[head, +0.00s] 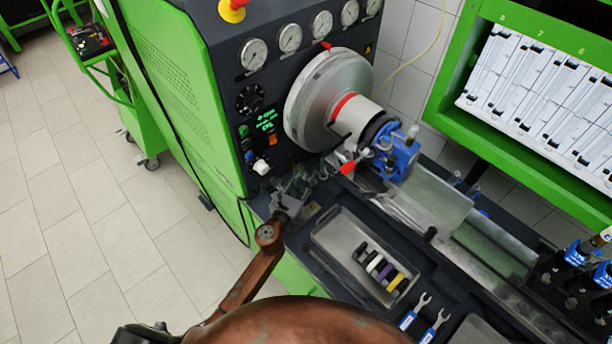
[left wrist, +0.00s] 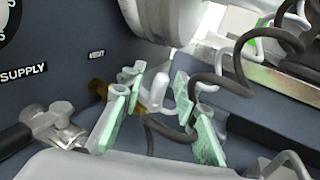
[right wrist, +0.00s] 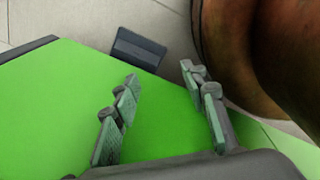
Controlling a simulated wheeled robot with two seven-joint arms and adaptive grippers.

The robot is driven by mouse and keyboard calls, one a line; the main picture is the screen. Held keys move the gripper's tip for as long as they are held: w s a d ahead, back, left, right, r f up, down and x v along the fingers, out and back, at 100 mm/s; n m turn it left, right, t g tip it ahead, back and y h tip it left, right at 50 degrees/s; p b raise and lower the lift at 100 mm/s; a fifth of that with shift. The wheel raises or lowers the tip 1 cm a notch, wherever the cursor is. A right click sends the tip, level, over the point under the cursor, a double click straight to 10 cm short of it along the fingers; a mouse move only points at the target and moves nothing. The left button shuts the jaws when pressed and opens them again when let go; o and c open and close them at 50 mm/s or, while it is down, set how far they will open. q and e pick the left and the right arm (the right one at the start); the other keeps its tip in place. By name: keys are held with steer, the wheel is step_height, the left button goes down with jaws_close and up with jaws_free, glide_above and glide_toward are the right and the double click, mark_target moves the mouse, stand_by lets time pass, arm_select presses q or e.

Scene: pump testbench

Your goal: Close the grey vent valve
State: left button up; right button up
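In the left wrist view a grey lever (left wrist: 158,92), which appears to be the vent valve's handle, stands near a brass fitting (left wrist: 100,91) below the VENT label (left wrist: 97,54). My left gripper (left wrist: 156,82) is open, with one green-padded finger on each side of the lever. I cannot tell whether either finger touches it. In the head view the left gripper (head: 299,184) is at the bench front below the chuck, and the valve is hard to make out there. My right gripper (right wrist: 165,78) is open and empty above a green surface in the right wrist view.
The SUPPLY label (left wrist: 23,74) and another metal valve (left wrist: 58,126) are left of the gripper. Dark hoses (left wrist: 222,84) run close by on the right. The chuck (head: 325,98) is above, and a grey tray (head: 333,231) with coloured pieces lies to the right.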

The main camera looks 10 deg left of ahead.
arm_select(q)
steer(key=shift+c, duration=0.3)
jaws_close()
stand_by(0.3)
